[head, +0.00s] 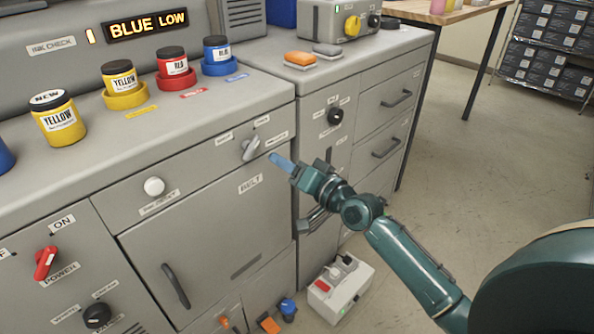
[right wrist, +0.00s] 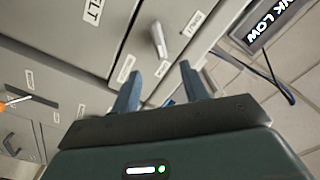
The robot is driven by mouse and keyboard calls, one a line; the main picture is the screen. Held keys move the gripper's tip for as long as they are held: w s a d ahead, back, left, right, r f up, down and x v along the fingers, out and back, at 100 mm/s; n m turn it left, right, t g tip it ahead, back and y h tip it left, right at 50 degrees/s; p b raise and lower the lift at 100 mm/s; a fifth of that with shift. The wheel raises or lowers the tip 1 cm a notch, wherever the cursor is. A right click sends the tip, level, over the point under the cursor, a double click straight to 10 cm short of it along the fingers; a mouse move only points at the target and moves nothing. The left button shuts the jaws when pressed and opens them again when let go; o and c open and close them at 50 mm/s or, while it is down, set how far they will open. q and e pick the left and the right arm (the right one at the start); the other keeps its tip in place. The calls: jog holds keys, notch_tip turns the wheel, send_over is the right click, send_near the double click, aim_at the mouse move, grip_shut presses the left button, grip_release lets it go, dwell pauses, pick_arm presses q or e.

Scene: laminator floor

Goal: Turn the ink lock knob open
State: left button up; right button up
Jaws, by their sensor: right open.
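A light grey lever knob (head: 250,148) sits on the front panel above the belt door, with small labels around it that are too small to read for sure. I take it to be the ink lock knob. It stands tilted in the head view. My right gripper (head: 281,160) is just to the right of it, with a blue finger pointing at the panel and not touching the knob. In the right wrist view the knob (right wrist: 158,40) is ahead of the spread, empty fingers (right wrist: 160,85), roughly centred between them. My left gripper is not in view.
A white round knob (head: 154,186), a red power knob (head: 45,262) and a black knob (head: 335,116) are on the fronts. Ink jars, including a yellow one (head: 120,78), stand on top. A white box (head: 340,288) is on the floor below. Floor at right is clear.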

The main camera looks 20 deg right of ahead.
jog(key=v, duration=0.3)
dwell(0.5)
